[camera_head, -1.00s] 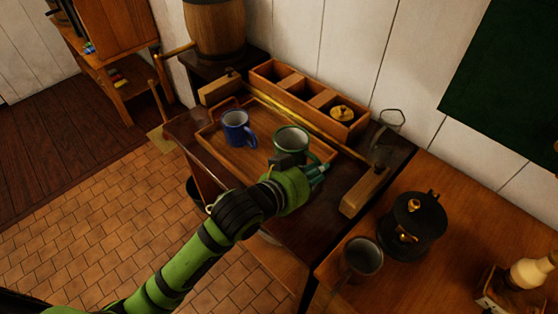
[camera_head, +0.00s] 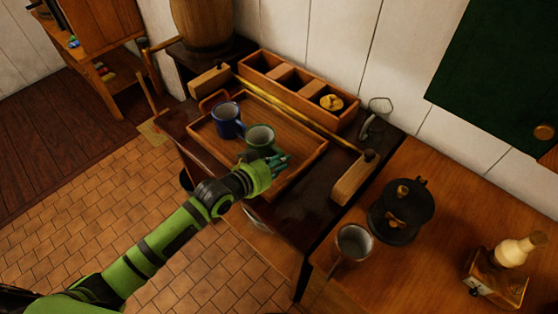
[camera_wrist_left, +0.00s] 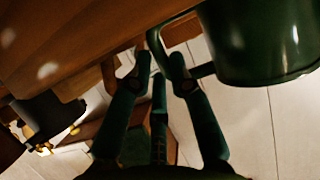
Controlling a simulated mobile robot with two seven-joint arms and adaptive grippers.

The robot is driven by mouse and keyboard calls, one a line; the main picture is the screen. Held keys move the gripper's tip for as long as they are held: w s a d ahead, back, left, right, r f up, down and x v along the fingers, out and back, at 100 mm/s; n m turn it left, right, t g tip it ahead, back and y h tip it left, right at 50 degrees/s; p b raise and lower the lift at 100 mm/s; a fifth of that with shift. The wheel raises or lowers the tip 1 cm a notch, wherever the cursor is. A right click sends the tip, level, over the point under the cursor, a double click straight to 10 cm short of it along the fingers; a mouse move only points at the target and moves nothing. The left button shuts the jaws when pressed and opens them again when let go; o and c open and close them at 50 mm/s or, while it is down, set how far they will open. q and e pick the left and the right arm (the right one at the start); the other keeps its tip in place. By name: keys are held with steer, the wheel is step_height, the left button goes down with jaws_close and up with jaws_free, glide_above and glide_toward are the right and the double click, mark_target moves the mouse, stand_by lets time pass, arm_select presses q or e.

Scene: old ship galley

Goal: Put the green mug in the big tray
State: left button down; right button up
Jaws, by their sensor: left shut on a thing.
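The green mug (camera_head: 260,138) is within the outline of the big wooden tray (camera_head: 290,137), just right of the blue mug (camera_head: 226,121). My left gripper (camera_head: 273,164) is at the mug's near right side. In the left wrist view, its fingers (camera_wrist_left: 160,68) are shut on the handle of the green mug (camera_wrist_left: 262,42), with the mug's body to their right. The mug looks about upright in the head view. I cannot tell whether its base touches the tray floor. My right gripper is not in view.
A long compartment box (camera_head: 300,88) with a brass-coloured lid (camera_head: 331,102) stands behind the tray. A brass rail (camera_head: 290,112) runs between them. The tray's right part is clear.

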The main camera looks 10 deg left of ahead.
arm_select(q)
steer(key=c, duration=1.1)
jaws_free()
steer(key=shift+c, duration=0.2)
steer(key=b+v, duration=0.1)
steer(key=v, duration=1.1)
